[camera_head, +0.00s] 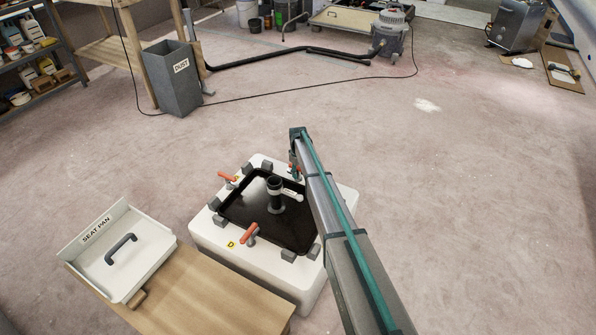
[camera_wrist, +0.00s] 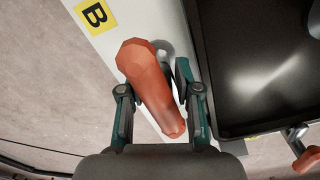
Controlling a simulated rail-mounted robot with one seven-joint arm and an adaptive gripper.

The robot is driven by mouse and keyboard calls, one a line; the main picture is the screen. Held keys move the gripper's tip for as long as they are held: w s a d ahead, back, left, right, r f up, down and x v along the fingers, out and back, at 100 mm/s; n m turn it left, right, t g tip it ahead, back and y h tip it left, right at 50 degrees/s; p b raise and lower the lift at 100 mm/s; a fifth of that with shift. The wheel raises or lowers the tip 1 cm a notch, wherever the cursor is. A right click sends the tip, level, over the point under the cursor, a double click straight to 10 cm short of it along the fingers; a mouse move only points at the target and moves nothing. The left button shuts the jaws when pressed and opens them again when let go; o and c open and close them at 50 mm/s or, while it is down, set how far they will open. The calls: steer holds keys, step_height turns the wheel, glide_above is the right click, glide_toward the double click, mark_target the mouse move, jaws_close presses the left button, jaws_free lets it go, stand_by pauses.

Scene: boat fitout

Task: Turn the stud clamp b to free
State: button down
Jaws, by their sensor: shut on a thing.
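Stud clamp b's orange handle (camera_wrist: 150,85) lies between my gripper's fingers (camera_wrist: 158,88) in the wrist view, beside a yellow label marked B (camera_wrist: 95,15). My gripper is shut on this handle. The handle is tilted in the picture, its broad end toward the top left. A grey metal stud shows partly behind it. In the head view my gripper (camera_head: 294,170) is at the far right corner of the white block (camera_head: 208,232), and my arm hides most of clamp b there.
A black pan (camera_head: 285,235) with an upright pipe (camera_head: 275,193) sits in the block, ringed by grey blocks. Other orange clamp handles stand at far left (camera_head: 228,177) and front (camera_head: 249,233). A wooden bench (camera_head: 215,290) with a seat pan (camera_head: 125,262) stands at left.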

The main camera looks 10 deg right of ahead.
steer(key=shift+w+m, duration=0.15)
steer(key=shift+m, duration=0.35)
steer(key=c, duration=1)
jaws_free()
steer(key=shift+r, duration=0.15)
step_height(320, 180, up, 12)
steer(key=shift+f, duration=0.1)
